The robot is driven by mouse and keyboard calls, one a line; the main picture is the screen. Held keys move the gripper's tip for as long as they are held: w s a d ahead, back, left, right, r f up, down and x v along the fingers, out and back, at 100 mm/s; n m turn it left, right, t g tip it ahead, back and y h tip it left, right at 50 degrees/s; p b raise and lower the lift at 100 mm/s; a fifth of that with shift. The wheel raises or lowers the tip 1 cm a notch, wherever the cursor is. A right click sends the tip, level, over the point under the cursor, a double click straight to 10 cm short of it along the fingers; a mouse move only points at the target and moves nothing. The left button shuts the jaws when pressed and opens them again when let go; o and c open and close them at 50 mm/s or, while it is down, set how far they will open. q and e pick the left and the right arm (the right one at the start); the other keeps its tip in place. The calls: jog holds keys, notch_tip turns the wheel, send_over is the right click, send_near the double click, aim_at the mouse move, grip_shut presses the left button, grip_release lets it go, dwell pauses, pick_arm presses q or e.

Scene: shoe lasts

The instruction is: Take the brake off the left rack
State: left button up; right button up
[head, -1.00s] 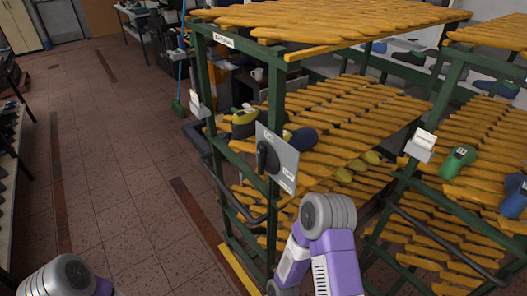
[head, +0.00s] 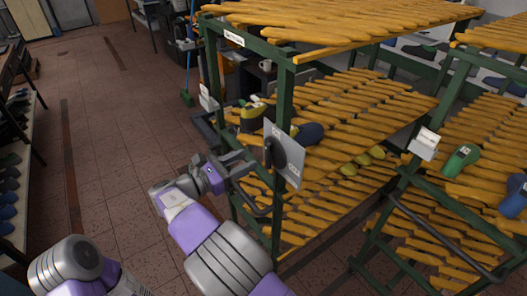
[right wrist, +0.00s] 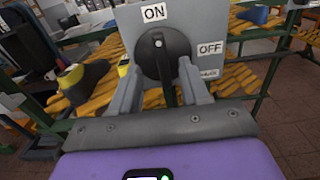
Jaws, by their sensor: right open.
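The left rack (head: 285,92) is a green frame with orange slatted shelves. On its near post is a grey brake plate (head: 291,163) with a black rotary handle (head: 274,153). In the right wrist view the plate (right wrist: 205,22) reads ON at top and OFF at right. The handle (right wrist: 163,50) stands upright, in line with ON. My right gripper (head: 252,163) is open in front of the plate. In the wrist view its fingers (right wrist: 161,82) stand on either side of the handle's lower part; I cannot tell whether they touch it. My left gripper is out of view.
Shoe lasts, one yellow-black (head: 253,117) and one dark blue (head: 309,133), lie on the rack's shelf. A second rack (head: 432,170) stands close on the right. A black bar (head: 262,212) sticks out below the plate. Open tiled floor (head: 110,150) lies to the left.

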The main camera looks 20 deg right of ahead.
aim_at(266, 152)
jog(key=b+x, duration=0.1)
jog(key=x, duration=0.6)
jog(key=shift+d+f, duration=0.1)
jog(key=shift+f, duration=0.05)
jog(key=shift+c, duration=0.3)
grip_shut()
